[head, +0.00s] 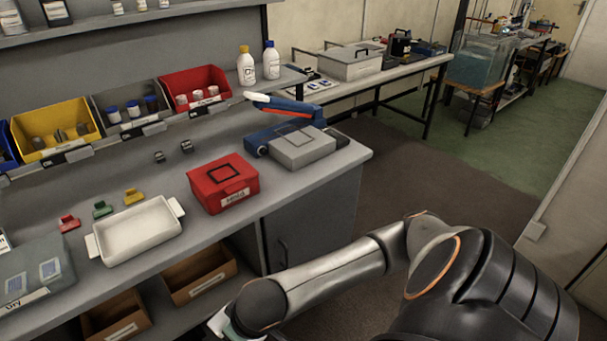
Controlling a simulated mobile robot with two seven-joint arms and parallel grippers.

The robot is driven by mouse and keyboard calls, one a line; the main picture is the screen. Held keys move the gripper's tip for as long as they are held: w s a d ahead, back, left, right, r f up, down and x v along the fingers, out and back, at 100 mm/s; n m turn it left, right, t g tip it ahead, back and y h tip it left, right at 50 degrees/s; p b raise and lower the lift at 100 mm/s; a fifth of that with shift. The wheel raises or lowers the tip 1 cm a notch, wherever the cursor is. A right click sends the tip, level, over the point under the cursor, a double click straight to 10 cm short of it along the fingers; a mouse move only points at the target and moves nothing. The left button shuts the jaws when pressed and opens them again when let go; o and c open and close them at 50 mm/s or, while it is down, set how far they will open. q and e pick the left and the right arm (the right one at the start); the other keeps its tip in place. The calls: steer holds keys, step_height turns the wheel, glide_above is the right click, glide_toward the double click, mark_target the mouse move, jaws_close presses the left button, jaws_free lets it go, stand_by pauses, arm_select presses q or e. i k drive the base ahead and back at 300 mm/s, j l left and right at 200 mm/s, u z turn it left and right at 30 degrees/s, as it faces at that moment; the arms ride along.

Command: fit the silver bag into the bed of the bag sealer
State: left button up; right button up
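The bag sealer (265,138) appears to be the blue device at the right end of the bench, with its pale-tipped, orange-edged lever (288,104) raised. A grey block with a square outline (302,147) sits at its front. I cannot make out a silver bag for certain. My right arm reaches in from the right, low in front of the bench. Its wrist is at the bottom edge, with a pale and teal sliver (222,322) beside it. Its fingers cannot be made out, nor whether they hold anything. My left gripper is not in view.
A red box (223,184), an empty white tray (138,231) and several coloured clips stand on the bench. A grey box labelled Dry (38,271) is at the left. Part bins (54,130) and bottles (246,66) line the back.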

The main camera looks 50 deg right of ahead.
mark_target(295, 135)
steer(key=k+l, duration=0.1)
steer(key=l, duration=1.45)
steer(key=k, duration=0.05)
